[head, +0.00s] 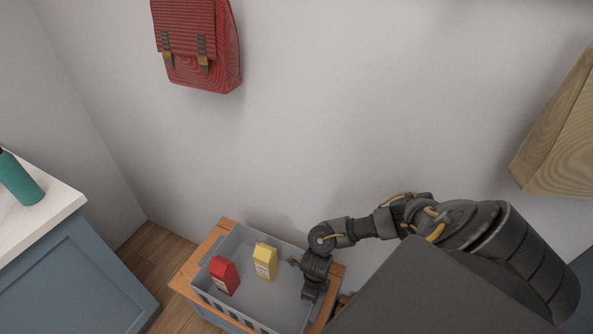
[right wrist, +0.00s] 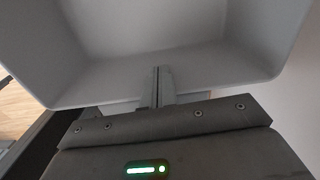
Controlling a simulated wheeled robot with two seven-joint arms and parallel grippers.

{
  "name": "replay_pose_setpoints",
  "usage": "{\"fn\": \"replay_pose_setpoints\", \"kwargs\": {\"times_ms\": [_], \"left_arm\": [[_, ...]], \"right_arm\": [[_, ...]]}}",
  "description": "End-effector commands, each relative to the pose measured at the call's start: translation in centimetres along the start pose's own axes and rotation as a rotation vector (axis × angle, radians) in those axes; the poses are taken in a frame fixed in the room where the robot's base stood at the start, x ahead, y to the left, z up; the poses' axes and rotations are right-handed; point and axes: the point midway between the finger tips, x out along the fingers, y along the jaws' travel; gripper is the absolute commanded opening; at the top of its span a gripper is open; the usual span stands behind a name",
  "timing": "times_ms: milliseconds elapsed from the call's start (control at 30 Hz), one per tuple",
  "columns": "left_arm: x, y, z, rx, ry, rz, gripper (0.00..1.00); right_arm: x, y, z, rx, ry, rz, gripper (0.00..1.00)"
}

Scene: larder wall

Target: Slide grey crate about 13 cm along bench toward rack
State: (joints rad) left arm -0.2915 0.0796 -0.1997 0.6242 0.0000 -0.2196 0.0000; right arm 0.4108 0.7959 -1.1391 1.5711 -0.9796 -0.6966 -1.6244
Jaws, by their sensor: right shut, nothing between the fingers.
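The grey crate (head: 262,300) sits on a wooden bench (head: 224,225) against the wall in the head view. A red carton (head: 222,276) and a yellow carton (head: 265,262) stand in it. My right gripper (head: 311,294) is shut and empty at the crate's right end, pointing down. In the right wrist view the crate (right wrist: 200,62) fills the upper part, and the shut fingers (right wrist: 160,75) are close against its wall; I cannot tell if they touch. My left gripper is not in view. No rack can be made out clearly.
A red backpack (head: 197,45) hangs on the wall above. A blue cabinet (head: 75,280) with a white top and a green bottle (head: 18,180) stands at the left. A beige object (head: 560,140) is at the right. A short strip of bench is bare left of the crate.

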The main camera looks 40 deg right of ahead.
Motion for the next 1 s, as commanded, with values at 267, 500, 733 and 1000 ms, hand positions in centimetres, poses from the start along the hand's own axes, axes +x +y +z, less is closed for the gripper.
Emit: {"fn": "replay_pose_setpoints", "kwargs": {"times_ms": [267, 500, 733, 1000], "left_arm": [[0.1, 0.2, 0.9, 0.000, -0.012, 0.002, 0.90], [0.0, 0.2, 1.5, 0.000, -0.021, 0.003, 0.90], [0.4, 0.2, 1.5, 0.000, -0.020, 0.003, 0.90], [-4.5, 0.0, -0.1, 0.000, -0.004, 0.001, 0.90]], "right_arm": [[0.0, 0.3, -0.1, -0.020, 0.004, 0.000, 0.00], [0.0, 0.3, -0.2, -0.017, 0.004, 0.000, 0.00], [0.1, 0.5, 2.0, -0.010, -0.001, 0.000, 0.00], [-5.7, 0.4, 2.2, 0.002, 0.000, 0.000, 0.00]]}}
